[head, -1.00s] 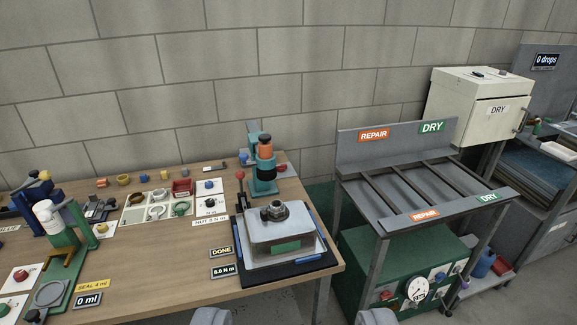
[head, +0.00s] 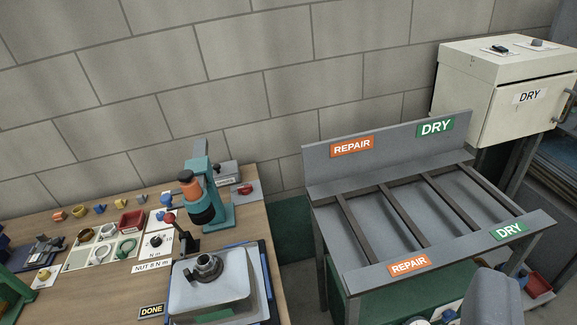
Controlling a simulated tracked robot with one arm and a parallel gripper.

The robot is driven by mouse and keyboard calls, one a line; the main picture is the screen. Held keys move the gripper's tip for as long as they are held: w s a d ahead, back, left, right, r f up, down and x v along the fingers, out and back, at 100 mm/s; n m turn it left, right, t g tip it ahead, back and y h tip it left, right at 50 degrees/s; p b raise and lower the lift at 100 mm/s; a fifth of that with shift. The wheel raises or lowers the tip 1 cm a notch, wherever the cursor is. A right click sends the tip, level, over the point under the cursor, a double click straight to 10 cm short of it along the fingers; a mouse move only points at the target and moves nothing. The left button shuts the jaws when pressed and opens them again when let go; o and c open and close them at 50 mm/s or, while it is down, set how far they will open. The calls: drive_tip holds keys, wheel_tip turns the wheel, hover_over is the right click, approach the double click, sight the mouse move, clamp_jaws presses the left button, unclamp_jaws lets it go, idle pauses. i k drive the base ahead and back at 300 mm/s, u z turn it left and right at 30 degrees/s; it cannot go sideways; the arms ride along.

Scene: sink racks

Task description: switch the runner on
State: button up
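The runner (head: 205,205) is a teal upright tool with an orange and black head, standing at the back right of the wooden bench. A red knob (head: 245,188) sits on a small pale plate just right of it. A black lever with a red ball (head: 170,219) stands in front of it, to the left. I cannot tell which of these is its switch. One grey rounded part, seemingly of my gripper (head: 492,298), shows at the bottom right, in front of the grey rack. Its fingertips cannot be made out, and nothing held is visible.
A metal housing (head: 213,294) with a nut on top sits on the bench's front right. The grey rack (head: 390,264) with REPAIR and DRY signs and a white DRY cabinet (head: 500,75) stand right.

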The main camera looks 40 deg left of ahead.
sight(245, 189)
drive_tip(key=u, duration=0.2)
drive_tip(key=i, duration=1.1)
drive_tip(key=u, duration=1)
drive_tip(key=i, duration=0.35)
drive_tip(key=u, duration=0.2)
drive_tip(key=k, duration=0.9)
drive_tip(key=u, duration=0.15)
drive_tip(key=i, duration=0.9)
drive_tip(key=z, duration=0.1)
